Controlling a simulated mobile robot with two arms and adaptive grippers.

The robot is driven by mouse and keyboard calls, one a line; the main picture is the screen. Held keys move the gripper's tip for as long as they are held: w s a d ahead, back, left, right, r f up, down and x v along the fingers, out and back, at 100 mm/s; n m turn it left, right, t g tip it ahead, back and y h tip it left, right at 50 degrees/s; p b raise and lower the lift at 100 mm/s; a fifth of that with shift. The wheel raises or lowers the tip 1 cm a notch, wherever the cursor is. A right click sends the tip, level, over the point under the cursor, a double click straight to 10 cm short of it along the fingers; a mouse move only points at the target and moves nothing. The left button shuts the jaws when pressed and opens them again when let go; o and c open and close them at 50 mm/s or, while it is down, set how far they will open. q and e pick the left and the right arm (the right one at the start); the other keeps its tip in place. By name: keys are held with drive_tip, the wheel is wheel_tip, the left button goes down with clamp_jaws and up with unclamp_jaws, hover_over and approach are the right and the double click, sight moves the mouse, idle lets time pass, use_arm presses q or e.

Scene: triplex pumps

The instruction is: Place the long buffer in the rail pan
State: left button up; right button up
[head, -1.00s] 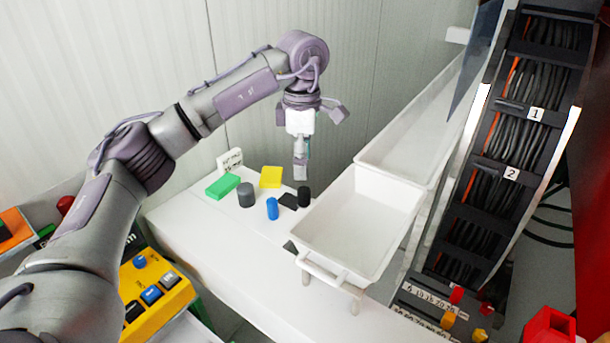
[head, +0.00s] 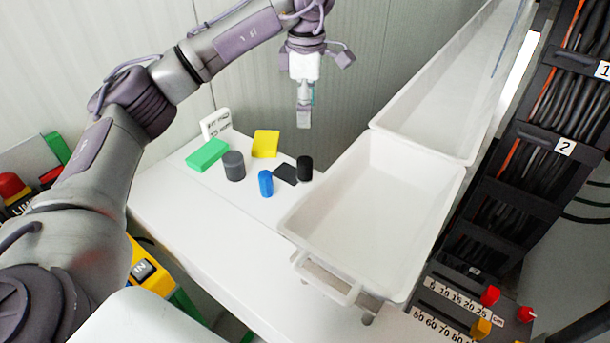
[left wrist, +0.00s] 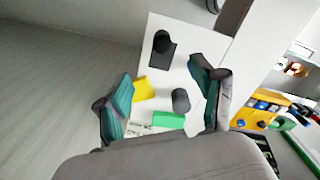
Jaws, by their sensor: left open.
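No part is labelled as the long buffer; I cannot tell which it is. On the white table stand a blue cylinder (head: 265,183), a black cylinder (head: 304,168) and a wider dark grey cylinder (head: 234,166). The nearer white pan (head: 300,222) is empty, right of them; I cannot tell whether it is the rail pan. My left gripper (head: 304,120) hangs above and beyond the parts, pointing down, open and empty. In the left wrist view its fingers (left wrist: 165,97) are spread, with the grey cylinder (left wrist: 181,101) and yellow block (left wrist: 145,89) showing between them. My right gripper is out of view.
A green block (head: 207,155), a yellow block (head: 265,144), a flat black square (head: 285,174) and a white card (head: 215,123) are also on the table. A second long white pan (head: 425,110) lies behind. A cable rack (head: 540,150) stands at right.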

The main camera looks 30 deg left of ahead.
sight(305, 159)
use_arm(q)
drive_tip(key=f, duration=0.2)
drive_tip(key=f+b, duration=0.1)
drive_tip(key=f, duration=0.1)
drive_tip(key=shift+w+a, duration=0.2)
drive_tip(key=shift+w, duration=0.1)
wheel_tip(305, 159, down, 7)
drive_tip(key=shift+r+p, duration=0.1)
drive_tip(key=shift+p, duration=0.7)
drive_tip(key=f+p, duration=0.2)
drive_tip(key=f, duration=0.1)
drive_tip(key=s+f+p, duration=0.1)
drive_tip(key=f, duration=0.1)
drive_tip(key=shift+d+f, duration=0.15)
drive_tip(key=shift+f, duration=0.05)
drive_tip(key=shift+w+f, duration=0.1)
drive_tip(key=shift+f, duration=0.1)
drive_tip(key=c, duration=1.2)
clamp_jaws()
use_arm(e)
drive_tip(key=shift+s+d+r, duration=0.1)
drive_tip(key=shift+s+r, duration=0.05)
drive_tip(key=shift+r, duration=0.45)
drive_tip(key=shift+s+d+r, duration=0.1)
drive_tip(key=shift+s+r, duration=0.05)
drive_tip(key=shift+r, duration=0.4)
use_arm(q)
drive_tip(key=shift+r, duration=0.15)
